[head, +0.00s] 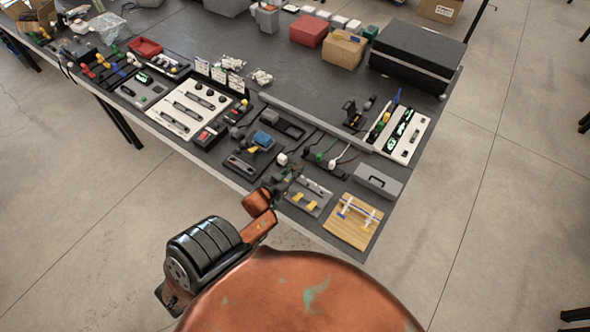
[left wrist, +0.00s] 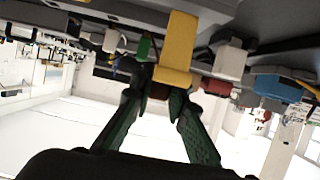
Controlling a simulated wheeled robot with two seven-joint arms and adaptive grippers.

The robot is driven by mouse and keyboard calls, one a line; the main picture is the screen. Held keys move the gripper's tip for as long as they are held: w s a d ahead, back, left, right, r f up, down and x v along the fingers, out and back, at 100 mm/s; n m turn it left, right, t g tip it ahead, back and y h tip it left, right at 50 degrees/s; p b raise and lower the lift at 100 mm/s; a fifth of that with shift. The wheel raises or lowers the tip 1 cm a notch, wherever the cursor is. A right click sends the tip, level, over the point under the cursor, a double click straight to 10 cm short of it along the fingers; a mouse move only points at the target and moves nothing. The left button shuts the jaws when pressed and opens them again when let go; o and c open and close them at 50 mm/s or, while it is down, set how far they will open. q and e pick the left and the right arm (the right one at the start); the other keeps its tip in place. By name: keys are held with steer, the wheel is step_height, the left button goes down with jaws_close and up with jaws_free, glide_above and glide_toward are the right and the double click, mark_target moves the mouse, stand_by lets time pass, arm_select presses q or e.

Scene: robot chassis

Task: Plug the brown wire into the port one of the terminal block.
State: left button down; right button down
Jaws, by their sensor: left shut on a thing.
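My left gripper (head: 288,178) is over the near edge of the table, close to a grey plate with yellow parts (head: 306,196). In the left wrist view its green fingers (left wrist: 159,88) are shut on a small reddish-brown piece (left wrist: 159,91); I cannot tell whether this is the brown wire. A yellow block (left wrist: 178,50) and a small green piece (left wrist: 144,47) show just beyond the fingertips. I cannot make out the terminal block or its port one for sure. My right gripper is not in view.
A wooden board with a white rail (head: 357,222) lies at the near right corner. A grey box (head: 378,181) and a white panel with green parts (head: 400,132) stand behind it. A white switch panel (head: 189,108) lies left. A large black case (head: 416,54) stands at the back.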

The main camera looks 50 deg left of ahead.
arm_select(q)
steer(key=shift+f+b, duration=0.75)
steer(key=shift+f, duration=0.6)
steer(key=c, duration=1.8)
jaws_free()
steer(key=v, duration=1.2)
steer(key=shift+s, duration=0.15)
